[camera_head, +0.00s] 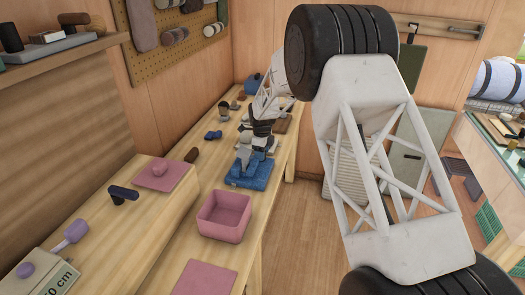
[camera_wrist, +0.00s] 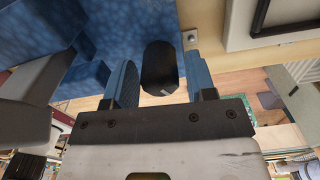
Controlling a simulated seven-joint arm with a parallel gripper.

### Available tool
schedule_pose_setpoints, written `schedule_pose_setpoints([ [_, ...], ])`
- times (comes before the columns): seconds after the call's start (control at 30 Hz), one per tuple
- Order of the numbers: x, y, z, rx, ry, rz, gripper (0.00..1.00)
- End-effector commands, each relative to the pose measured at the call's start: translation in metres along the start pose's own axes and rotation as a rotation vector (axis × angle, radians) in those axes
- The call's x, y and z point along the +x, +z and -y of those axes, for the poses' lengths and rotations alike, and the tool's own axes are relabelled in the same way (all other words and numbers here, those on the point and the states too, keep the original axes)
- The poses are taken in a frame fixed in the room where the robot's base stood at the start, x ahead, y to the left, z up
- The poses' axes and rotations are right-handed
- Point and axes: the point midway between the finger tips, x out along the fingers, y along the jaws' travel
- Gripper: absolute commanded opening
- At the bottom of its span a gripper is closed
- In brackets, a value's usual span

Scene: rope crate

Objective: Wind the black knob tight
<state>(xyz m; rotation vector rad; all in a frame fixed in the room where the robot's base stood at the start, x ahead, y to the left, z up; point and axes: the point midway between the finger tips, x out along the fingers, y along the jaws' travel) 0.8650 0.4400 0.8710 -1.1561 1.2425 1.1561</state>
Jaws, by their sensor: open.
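The black knob (camera_wrist: 160,68) shows in the wrist view as a dark rounded piece against a blue mottled body (camera_wrist: 45,40). My gripper (camera_wrist: 160,60) is open, with one blue finger on each side of the knob. A gap shows to the right of the knob; the left finger is closer, and I cannot tell whether it touches. In the head view, my gripper (camera_head: 262,143) is over the blue device (camera_head: 247,172) with grey parts on the long bench. The knob cannot be made out there.
A pink open box (camera_head: 224,216) stands in front of the blue device. A pink mat (camera_head: 205,279) lies nearer. A small dark blue object (camera_head: 213,135) and other small items lie behind. A raised wooden block at left holds a dark lever (camera_head: 123,193) and a pink plate (camera_head: 160,174).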

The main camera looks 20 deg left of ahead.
Motion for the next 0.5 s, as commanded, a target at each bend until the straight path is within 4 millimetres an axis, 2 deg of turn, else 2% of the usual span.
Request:
schedule_pose_setpoints([
  [0.5, -0.0002, 0.0000, 0.0002, -0.389, 0.000, 0.000, 0.51],
])
